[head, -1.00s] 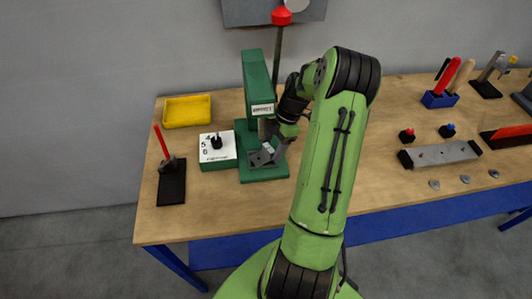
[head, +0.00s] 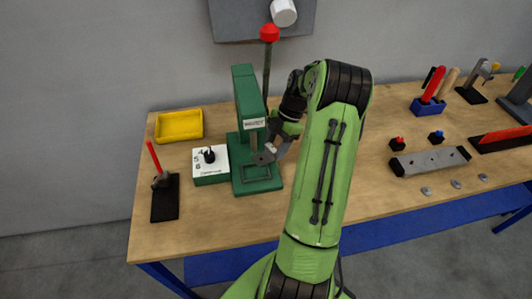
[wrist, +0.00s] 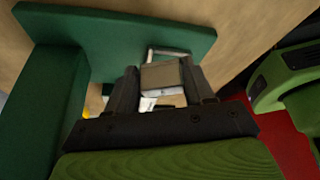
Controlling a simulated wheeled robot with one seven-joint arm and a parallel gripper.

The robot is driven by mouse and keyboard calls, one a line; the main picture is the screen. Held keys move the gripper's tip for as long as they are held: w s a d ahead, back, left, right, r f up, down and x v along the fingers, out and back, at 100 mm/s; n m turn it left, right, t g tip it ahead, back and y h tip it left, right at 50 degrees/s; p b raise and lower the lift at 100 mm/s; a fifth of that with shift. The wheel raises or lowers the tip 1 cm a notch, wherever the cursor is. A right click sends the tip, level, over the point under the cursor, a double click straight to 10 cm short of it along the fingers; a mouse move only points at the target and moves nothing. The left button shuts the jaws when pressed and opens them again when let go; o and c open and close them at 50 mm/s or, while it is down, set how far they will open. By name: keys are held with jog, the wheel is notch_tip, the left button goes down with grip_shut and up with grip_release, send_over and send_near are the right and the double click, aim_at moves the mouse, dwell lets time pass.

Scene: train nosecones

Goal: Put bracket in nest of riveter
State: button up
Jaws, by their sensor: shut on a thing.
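The green riveter (head: 246,95) stands on the bench, with a red-knobbed lever. Its nest (head: 257,172) is a thin rectangular frame on the green base plate (head: 240,189); it looks empty in the head view. My gripper (head: 270,152) is shut on the grey bracket (head: 263,158), just above and behind the nest, close to the riveter's column. In the wrist view the bracket (wrist: 162,76) sits between both fingers, and part of the nest frame (wrist: 167,52) shows beyond it. The exact gap between bracket and nest cannot be told.
A white-topped box (head: 211,173) with a black knob stands just left of the riveter. Further left are a yellow tray (head: 179,126) and a red-handled tool on a black base (head: 165,199). A grey block (head: 430,161) and tool holders lie right. Bench front centre is clear.

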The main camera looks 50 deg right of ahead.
jog(key=s+d+p, duration=0.2)
jog(key=s+d, duration=0.1)
jog(key=d, duration=1.1)
jog(key=shift+d, duration=0.15)
